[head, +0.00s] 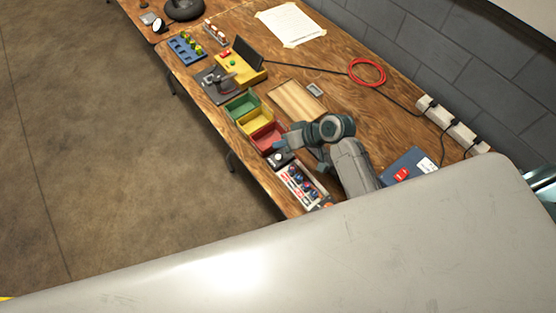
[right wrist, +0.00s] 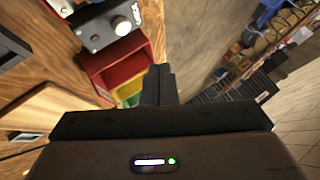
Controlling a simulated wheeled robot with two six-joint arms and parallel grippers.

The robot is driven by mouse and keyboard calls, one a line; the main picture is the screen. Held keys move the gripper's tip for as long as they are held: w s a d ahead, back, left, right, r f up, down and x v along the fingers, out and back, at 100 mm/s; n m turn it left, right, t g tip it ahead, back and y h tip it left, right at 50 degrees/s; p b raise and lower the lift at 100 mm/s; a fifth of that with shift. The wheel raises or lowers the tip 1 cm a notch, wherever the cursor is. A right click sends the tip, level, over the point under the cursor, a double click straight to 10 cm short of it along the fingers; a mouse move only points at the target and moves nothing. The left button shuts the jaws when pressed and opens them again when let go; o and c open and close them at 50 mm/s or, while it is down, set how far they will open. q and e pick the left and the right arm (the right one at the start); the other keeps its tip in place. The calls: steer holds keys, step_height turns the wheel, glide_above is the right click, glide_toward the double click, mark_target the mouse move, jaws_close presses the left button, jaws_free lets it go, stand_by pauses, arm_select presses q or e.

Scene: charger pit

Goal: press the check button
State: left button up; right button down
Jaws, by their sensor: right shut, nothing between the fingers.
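No button here carries a readable check label. A yellow device with a dark screen (head: 250,70) stands toward the far part of the bench, with a green button (head: 233,63) and a small red button on it. A small dark box with a white round knob (head: 277,158) sits near the front edge; the white knob also shows at the top of the right wrist view (right wrist: 122,26). My right gripper (head: 280,146) is above the bench by the red bin and this box, shut and empty; its closed fingers show in the right wrist view (right wrist: 158,84). My left gripper is out of view.
Green, yellow and red bins (head: 268,137) line the front edge. A tray of parts (head: 300,187) and a blue box with a red button (head: 402,174) lie nearer. A wooden board (head: 297,100), red cable coil (head: 367,73) and power strip (head: 452,125) lie behind.

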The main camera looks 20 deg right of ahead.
mark_target(278, 157)
step_height(278, 157, down, 4)
steer(key=shift+d+b, duration=0.1)
steer(key=shift+b, duration=1)
steer(key=shift+f, duration=0.4)
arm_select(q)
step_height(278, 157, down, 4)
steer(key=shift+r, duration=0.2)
arm_select(e)
steer(key=shift+f, duration=0.4)
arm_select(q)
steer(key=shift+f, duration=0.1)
arm_select(e)
steer(key=shift+f, duration=0.4)
stand_by(0.7)
steer(key=shift+r, duration=0.1)
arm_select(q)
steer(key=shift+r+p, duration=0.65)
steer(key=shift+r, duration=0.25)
arm_select(e)
steer(key=shift+r, duration=0.7)
